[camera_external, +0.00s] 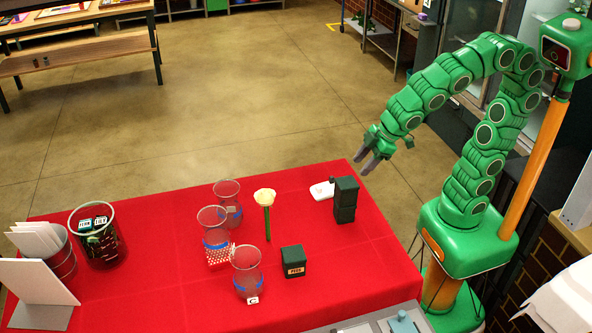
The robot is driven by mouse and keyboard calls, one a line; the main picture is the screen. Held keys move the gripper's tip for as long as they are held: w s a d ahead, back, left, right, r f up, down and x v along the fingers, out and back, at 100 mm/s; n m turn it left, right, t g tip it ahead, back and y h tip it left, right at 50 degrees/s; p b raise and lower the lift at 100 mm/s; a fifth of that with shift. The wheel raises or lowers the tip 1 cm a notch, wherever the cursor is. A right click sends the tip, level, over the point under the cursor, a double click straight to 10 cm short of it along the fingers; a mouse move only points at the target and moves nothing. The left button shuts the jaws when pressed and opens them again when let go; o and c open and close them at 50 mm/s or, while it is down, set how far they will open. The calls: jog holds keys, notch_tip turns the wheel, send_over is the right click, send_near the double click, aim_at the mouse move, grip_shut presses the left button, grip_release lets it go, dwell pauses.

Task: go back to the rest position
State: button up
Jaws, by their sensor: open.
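My gripper (369,161) is at the end of the green arm, above the far right edge of the red table (180,290). Its dark fingers point down and stand apart, with nothing between them. A pale flower (266,197) with a green stem is on the table left of my gripper, apart from it. A dark green box-like holder (345,200) stands below my gripper, with a white flat item (322,190) beside it.
Three clear glasses (228,201) stand mid-table, close to a small dark labelled box (293,262). A larger glass container (97,236) with dark packets, a bin of cards (62,256) and a white panel (38,283) are at left. The floor beyond the table is clear.

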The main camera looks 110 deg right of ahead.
jog(key=s+a+f+g, duration=0.1)
jog(key=s+f+g, duration=0.2)
jog(key=s, duration=0.8)
jog(key=s+a+f+g+y, duration=0.1)
jog(key=s+f+g, duration=0.3)
jog(key=s, duration=0.7)
jog(key=shift+s+a+f+y, duration=0.3)
jog(key=shift+s+a+f, duration=0.1)
jog(key=shift+a+f, duration=0.15)
